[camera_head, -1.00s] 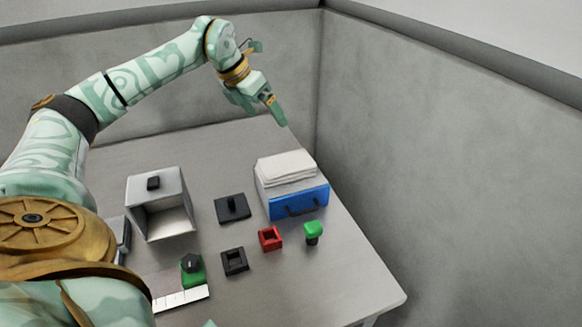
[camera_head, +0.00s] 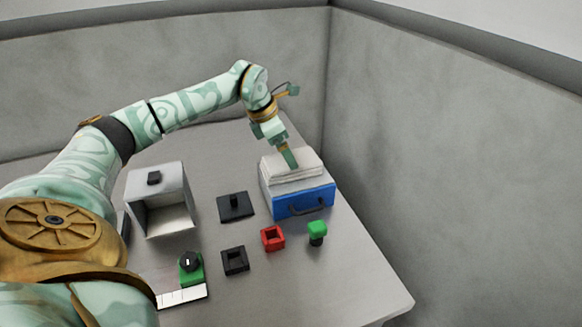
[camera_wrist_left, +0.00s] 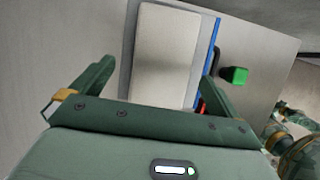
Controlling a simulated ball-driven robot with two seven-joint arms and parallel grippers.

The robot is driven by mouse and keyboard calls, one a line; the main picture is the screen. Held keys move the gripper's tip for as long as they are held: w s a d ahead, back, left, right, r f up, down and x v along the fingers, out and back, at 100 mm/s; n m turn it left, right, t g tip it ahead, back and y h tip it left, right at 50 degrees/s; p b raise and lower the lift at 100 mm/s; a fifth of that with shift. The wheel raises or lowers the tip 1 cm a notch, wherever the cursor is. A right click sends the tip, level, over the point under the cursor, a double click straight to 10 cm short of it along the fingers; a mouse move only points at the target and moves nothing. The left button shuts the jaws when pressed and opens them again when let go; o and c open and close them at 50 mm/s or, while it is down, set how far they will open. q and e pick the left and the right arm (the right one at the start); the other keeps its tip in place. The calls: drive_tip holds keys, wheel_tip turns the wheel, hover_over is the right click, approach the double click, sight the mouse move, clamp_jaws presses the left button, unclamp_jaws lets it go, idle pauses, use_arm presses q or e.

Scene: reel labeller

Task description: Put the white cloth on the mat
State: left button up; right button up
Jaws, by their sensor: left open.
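The white cloth (camera_head: 291,168) lies as a folded, layered stack on top of a white box with a blue drawer front (camera_head: 304,203). It also shows in the left wrist view as a pale rectangle (camera_wrist_left: 165,60), between the fingers. My left gripper (camera_head: 290,162) points down at the cloth from above, fingers apart and nothing held. I cannot tell whether the fingertips touch the cloth. In the left wrist view the open fingers (camera_wrist_left: 163,62) stand on either side of the cloth. I cannot make out a clear mat.
A grey open-fronted box (camera_head: 158,190) stands left. A black plate with a knob (camera_head: 235,206), black square frame (camera_head: 235,260), red square frame (camera_head: 272,238), green-topped knob (camera_head: 317,229) and green block with a black dial (camera_head: 191,267) stand nearby. The front right table is clear.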

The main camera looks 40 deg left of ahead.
use_arm(q)
drive_tip(key=b+x, duration=0.1)
drive_tip(key=x, duration=0.4)
drive_tip(key=shift+s+d, duration=0.1)
drive_tip(key=shift+d, duration=0.05)
drive_tip(key=shift+r, duration=0.1)
drive_tip(key=c, duration=1.1)
drive_tip(key=shift+o, duration=0.2)
drive_tip(key=shift+r, duration=0.15)
